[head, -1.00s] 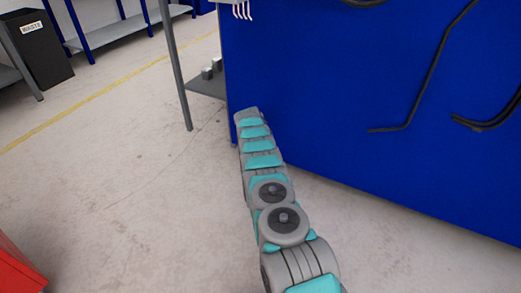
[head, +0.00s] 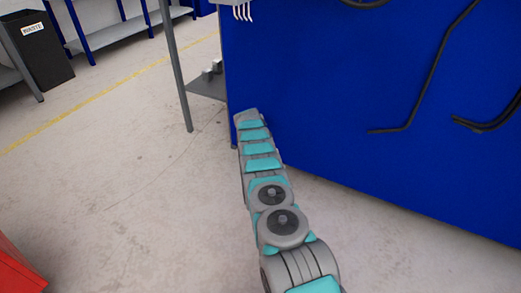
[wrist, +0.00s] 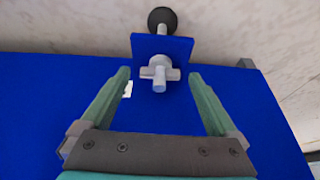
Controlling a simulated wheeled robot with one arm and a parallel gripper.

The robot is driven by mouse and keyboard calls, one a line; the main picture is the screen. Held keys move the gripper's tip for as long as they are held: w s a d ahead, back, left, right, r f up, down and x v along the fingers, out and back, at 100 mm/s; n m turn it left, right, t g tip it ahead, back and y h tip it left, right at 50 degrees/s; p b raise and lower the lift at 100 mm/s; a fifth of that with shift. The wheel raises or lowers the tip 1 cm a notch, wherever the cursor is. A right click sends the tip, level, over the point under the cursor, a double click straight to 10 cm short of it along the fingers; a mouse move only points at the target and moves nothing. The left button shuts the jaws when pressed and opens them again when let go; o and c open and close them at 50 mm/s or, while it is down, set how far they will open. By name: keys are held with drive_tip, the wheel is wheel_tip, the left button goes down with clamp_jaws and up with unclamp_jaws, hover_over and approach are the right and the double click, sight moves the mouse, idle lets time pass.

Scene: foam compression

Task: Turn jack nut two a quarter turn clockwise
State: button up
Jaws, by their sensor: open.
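A grey jack nut with side lugs (wrist: 146,74) shows in the wrist view, on a threaded grey rod in front of an upright blue plate (wrist: 178,45). No number can be read on it, so I cannot tell which nut it is. My gripper (wrist: 159,77) is open, with one green finger on each side of the nut. Gaps show between both fingers and the nut, and nothing is held. In the head view my arm reaches away toward the blue panel, and the gripper and nut are hidden.
A large blue panel (head: 330,110) with black hoses fills the right of the head view. A grey shelf (head: 205,88) stands beside it. A waste bin (head: 38,50) is at the far left and a red object (head: 18,268) near left. The floor between is clear.

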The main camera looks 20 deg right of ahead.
drive_tip(key=shift+v, duration=3.85)
drive_tip(key=s+a+r+n+g+y+p, duration=0.1)
drive_tip(key=s+a+r+n, duration=0.1)
drive_tip(key=s+a+r, duration=0.6)
drive_tip(key=s+a+r+n+y+p, duration=0.1)
drive_tip(key=s+a+r+n, duration=0.15)
drive_tip(key=s+r, duration=0.55)
drive_tip(key=s+a+r+n+g+y+p, duration=0.1)
drive_tip(key=s+a+r, duration=0.45)
drive_tip(key=r, duration=0.55)
drive_tip(key=s+a+r+n+g+p, duration=0.1)
drive_tip(key=s+a+r, duration=0.25)
drive_tip(key=s, duration=0.65)
drive_tip(key=s+a+r+n+p, duration=0.15)
drive_tip(key=s+r, duration=0.35)
drive_tip(key=s, duration=0.5)
drive_tip(key=s+a+n+g, duration=0.1)
drive_tip(key=s+n, duration=0.1)
drive_tip(key=s, duration=2)
drive_tip(key=shift+a+n+y+p, duration=0.25)
drive_tip(key=shift+n+y+p, duration=0.05)
